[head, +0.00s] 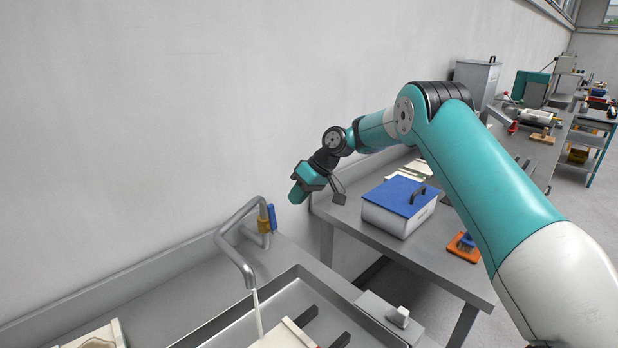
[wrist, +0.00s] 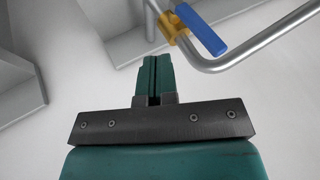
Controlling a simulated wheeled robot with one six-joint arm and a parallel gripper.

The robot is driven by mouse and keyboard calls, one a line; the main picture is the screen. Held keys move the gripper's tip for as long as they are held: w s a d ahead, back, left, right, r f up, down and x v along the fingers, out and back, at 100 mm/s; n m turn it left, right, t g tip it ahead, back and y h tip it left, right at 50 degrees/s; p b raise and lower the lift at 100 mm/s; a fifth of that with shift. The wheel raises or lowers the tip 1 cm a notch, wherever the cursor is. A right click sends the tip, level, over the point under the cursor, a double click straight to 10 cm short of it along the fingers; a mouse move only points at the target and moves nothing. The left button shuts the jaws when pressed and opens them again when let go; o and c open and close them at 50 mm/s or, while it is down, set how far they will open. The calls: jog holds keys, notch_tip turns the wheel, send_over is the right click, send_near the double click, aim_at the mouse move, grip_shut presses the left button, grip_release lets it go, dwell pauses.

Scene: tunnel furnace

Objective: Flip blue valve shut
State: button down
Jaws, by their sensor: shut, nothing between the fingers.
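The blue valve handle (head: 271,217) sits on a brass valve body (head: 264,222) on the bent grey tap pipe (head: 236,222) at the sink. In the head view the handle stands upright along the pipe, and a pale stream (head: 257,312) falls from the spout. My gripper (head: 294,196) is to the right of the valve and a little higher, apart from it. In the wrist view the closed fingers (wrist: 154,78) hold nothing, and the blue handle (wrist: 201,30) and brass body (wrist: 172,27) are beyond them to the upper right.
The steel sink basin (head: 215,324) lies below the spout. To the right, a metal table holds a white box with a blue lid (head: 399,196) and an orange brush (head: 464,247). A plain wall (head: 130,120) stands behind the tap.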

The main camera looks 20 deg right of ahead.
aim_at(272, 219)
jog(key=a, duration=0.1)
jog(key=s+a+p, duration=0.1)
jog(key=a, duration=0.1)
jog(key=a+f+p, duration=0.1)
jog(key=shift+s+a+f, duration=0.1)
jog(key=shift+s+a, duration=0.05)
